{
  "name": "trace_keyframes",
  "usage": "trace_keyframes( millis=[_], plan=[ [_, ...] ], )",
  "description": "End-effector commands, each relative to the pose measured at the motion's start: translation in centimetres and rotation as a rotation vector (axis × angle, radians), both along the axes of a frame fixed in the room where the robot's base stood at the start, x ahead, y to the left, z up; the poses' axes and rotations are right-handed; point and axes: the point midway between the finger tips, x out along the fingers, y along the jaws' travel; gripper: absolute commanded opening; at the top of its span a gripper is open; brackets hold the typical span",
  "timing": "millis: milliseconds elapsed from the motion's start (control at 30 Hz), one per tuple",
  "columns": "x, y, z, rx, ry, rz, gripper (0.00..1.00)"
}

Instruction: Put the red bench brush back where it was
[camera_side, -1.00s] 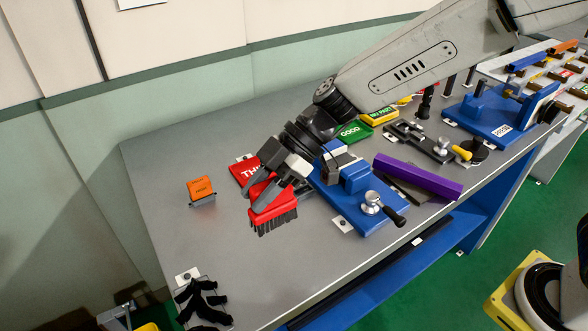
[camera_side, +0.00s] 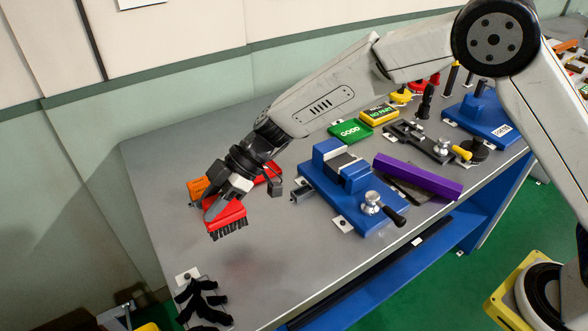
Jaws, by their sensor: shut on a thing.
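The red bench brush (camera_side: 225,220) has a red block and dark bristles pointing down. My gripper (camera_side: 222,203) is shut on its red block and holds it over the left part of the grey bench (camera_side: 290,260). A faint shadow on the bench below suggests the brush is clear of the surface. The orange block (camera_side: 197,187) stands just behind and left of my gripper, partly hidden by it. A red tray (camera_side: 271,172) behind my wrist is mostly covered by my arm.
Black strips (camera_side: 202,303) lie at the bench's front left corner. A blue vise (camera_side: 350,185) stands to the right, with a purple bar (camera_side: 418,177) beside it. A green GOOD tray (camera_side: 350,131) lies behind. The bench between brush and black strips is clear.

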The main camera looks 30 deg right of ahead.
Motion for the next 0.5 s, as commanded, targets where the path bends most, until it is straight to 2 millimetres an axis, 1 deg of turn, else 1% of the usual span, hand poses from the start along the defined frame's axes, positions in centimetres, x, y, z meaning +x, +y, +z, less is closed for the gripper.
trace_keyframes(
  millis=[133, 367, 500],
  plan=[
    [0.47, 0.31, -0.63, 0.0, 0.0, 0.0, 0.0],
    [0.56, 0.36, -0.79, 0.0, 0.0, 0.0, 0.0],
    [0.92, 0.59, -1.29, 0.0, 0.0, 0.0, 0.0]
  ],
)
